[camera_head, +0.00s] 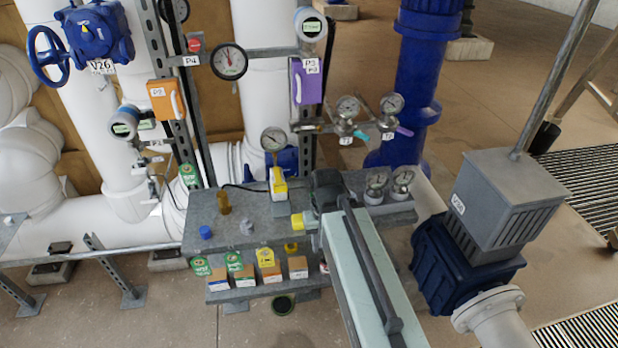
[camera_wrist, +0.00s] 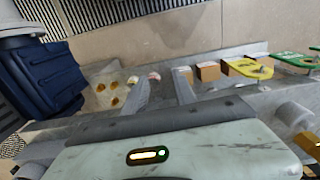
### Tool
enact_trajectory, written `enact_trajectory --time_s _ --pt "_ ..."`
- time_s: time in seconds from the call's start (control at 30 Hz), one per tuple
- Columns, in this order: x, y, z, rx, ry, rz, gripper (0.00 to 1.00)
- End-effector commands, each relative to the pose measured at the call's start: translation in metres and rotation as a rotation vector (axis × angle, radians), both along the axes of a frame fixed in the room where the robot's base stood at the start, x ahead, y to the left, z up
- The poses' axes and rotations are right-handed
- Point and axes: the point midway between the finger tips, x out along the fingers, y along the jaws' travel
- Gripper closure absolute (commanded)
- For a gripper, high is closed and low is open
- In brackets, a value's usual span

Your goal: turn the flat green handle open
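A small flat teal-green handle (camera_head: 361,134) sits on the valve below the left of two small gauges, in the upper middle of the head view. My gripper (camera_head: 328,183) is at the far end of my arm, over the grey bench, below and to the left of that handle and apart from it. In the wrist view my gripper's two fingers (camera_wrist: 165,82) stand apart with nothing held between them. The head view mostly hides the fingers. I cannot make out the green handle in the wrist view.
A purple handle (camera_head: 404,131) sits beside the green one. The grey bench (camera_head: 222,232) carries small boxes, tags and two loose gauges. A blue pipe (camera_head: 405,100) rises behind, and a grey actuator box (camera_head: 505,200) stands at right. Open floor (camera_head: 500,100) lies behind.

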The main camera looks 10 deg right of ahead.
Motion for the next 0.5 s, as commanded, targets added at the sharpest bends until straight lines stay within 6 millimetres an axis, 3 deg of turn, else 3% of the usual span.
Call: enact_trajectory --time_s 0.3,0.37,0.5 --pt "0.0 0.0 0.003 0.0 0.0 0.0 0.67" --pt "0.001 0.0 0.013 0.0 -0.003 0.0 0.67" --pt "0.007 0.0 0.059 0.0 -0.018 -0.003 0.67"
